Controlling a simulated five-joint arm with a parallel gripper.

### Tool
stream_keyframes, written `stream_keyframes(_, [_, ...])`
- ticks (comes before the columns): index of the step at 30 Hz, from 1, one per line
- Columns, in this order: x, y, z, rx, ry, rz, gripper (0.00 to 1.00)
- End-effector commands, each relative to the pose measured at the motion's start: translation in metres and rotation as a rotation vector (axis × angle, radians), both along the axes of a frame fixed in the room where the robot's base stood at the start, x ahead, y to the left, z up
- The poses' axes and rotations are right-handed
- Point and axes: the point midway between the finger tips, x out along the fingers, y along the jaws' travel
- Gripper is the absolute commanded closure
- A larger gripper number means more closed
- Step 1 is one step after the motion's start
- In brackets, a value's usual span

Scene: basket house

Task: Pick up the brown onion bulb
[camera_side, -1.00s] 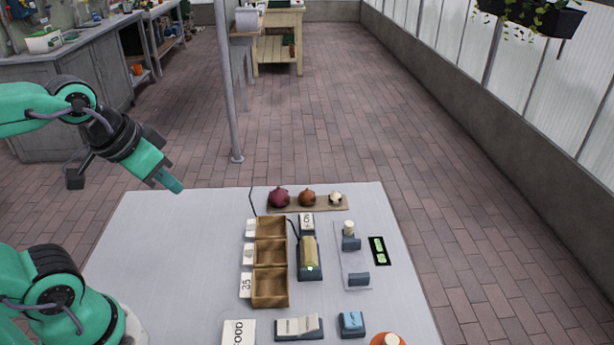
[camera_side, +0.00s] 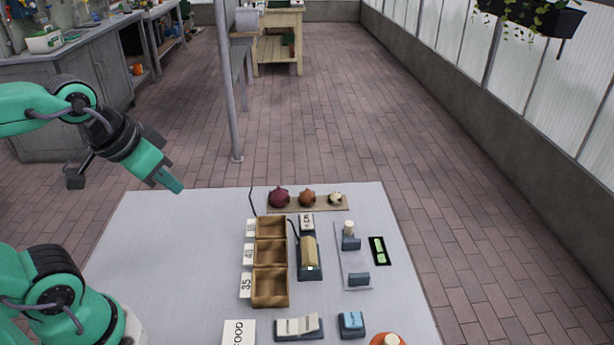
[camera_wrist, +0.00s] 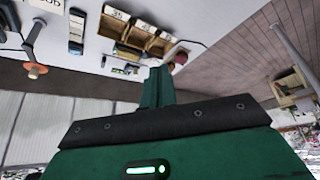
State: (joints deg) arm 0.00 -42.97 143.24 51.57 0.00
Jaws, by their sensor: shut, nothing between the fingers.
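The brown onion bulb (camera_side: 307,198) sits in the middle of a small wooden board (camera_side: 325,208) at the far edge of the table. A dark red onion (camera_side: 279,196) is to its left and a pale garlic-like bulb (camera_side: 336,198) to its right. My gripper (camera_side: 177,186) is shut and empty, raised in the air near the table's far left corner, well left of the onions. In the wrist view my gripper (camera_wrist: 157,72) is shut and hides part of the board.
A wooden box with three compartments (camera_side: 287,268) stands nearer on the table, with number cards (camera_side: 246,285) on its left. A device with a tan roll (camera_side: 309,252), a grey stand (camera_side: 351,242) and a blue block (camera_side: 351,322) are close by. The table's left part (camera_side: 170,250) is clear.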

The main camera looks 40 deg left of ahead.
Motion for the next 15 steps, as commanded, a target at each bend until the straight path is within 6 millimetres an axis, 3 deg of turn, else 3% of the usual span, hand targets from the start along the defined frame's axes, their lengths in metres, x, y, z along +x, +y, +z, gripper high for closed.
stream_keyframes(6, [0.0000,0.0000,0.0000,0.000,0.000,0.000,0.98])
stream_keyframes(15, [0.0000,0.0000,0.0000,0.000,0.000,0.000,0.39])
